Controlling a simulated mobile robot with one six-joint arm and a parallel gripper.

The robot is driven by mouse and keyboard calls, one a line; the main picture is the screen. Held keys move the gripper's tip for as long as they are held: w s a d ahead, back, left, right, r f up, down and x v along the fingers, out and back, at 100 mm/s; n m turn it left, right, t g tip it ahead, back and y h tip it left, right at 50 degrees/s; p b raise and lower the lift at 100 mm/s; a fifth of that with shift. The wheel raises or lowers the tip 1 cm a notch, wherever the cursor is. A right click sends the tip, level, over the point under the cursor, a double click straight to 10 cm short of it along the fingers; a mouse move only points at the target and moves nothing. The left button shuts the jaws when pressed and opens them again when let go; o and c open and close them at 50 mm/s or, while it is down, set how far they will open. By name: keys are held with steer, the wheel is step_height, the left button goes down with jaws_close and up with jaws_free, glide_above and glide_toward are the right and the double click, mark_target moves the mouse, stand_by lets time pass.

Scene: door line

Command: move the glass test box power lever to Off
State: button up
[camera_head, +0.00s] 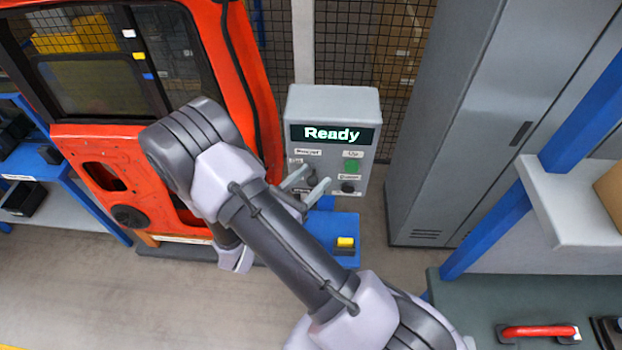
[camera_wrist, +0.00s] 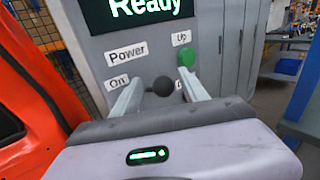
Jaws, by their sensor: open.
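The glass test box (camera_head: 332,106) is a grey box with a dark display reading "Ready". In the wrist view its front panel (camera_wrist: 91,58) shows a "Power" label (camera_wrist: 126,51) and, below it, an "On" label (camera_wrist: 117,82). The power lever's round black knob (camera_wrist: 162,86) sits to the right of "On", between my fingers. My gripper (camera_head: 314,175) is open at the panel, and its fingers also show in the wrist view (camera_wrist: 160,80), one on each side of the knob. I cannot tell whether either touches it.
A green button (camera_wrist: 186,57) under an "Up" label is close to my right finger. A black button (camera_head: 347,187) is below it. An orange-red door (camera_head: 92,165) stands left of the box, and a grey cabinet (camera_head: 470,130) stands right.

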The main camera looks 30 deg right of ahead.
jaws_close()
steer(key=shift+s+f, duration=0.1)
stand_by(1.3)
